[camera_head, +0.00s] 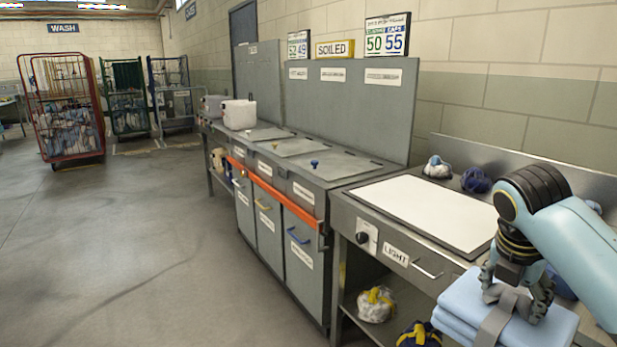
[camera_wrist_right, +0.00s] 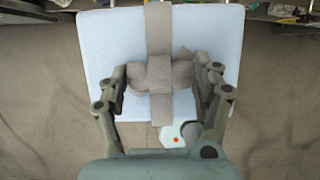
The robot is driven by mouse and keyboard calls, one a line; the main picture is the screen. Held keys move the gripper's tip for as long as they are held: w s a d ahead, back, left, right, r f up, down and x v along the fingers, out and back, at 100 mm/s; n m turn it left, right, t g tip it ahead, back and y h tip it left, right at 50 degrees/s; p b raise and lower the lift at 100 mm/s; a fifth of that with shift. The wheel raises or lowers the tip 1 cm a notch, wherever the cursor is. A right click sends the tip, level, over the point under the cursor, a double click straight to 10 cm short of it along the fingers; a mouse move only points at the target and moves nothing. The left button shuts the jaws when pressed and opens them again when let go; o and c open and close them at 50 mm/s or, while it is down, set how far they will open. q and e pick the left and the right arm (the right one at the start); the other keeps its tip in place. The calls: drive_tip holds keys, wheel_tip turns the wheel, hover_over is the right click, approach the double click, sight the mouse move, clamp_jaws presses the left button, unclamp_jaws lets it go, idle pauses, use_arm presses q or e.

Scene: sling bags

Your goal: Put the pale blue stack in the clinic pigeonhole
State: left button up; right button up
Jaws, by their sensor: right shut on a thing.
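The pale blue stack (camera_head: 465,307) is folded cloth with a grey band around it, at the lower right of the head view. My right gripper (camera_head: 517,300) is above the stack and shut on the knot of its band. In the right wrist view the stack (camera_wrist_right: 104,48) fills the upper middle, and the gripper's fingers (camera_wrist_right: 160,78) close on the grey knot from both sides. The stack is held in front of the light table, over the floor. The clinic pigeonhole is not in view. My left gripper is not in view.
The light table (camera_head: 430,208) has a white top, with small bundles (camera_head: 437,167) at its back edge. Bundles (camera_head: 376,304) lie on the shelf below. Lidded soiled bins (camera_head: 305,245) stand to the left. Cage trolleys (camera_head: 62,110) stand far left. The floor (camera_head: 130,260) between is clear.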

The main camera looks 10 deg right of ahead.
wheel_tip(320, 180, down, 9)
drive_tip(key=b, duration=0.7)
drive_tip(key=shift+s+f, duration=0.1)
drive_tip(key=shift+f, duration=0.1)
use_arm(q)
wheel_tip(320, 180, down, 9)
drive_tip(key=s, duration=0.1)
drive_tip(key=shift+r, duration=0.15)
use_arm(e)
drive_tip(key=shift+r, duration=0.15)
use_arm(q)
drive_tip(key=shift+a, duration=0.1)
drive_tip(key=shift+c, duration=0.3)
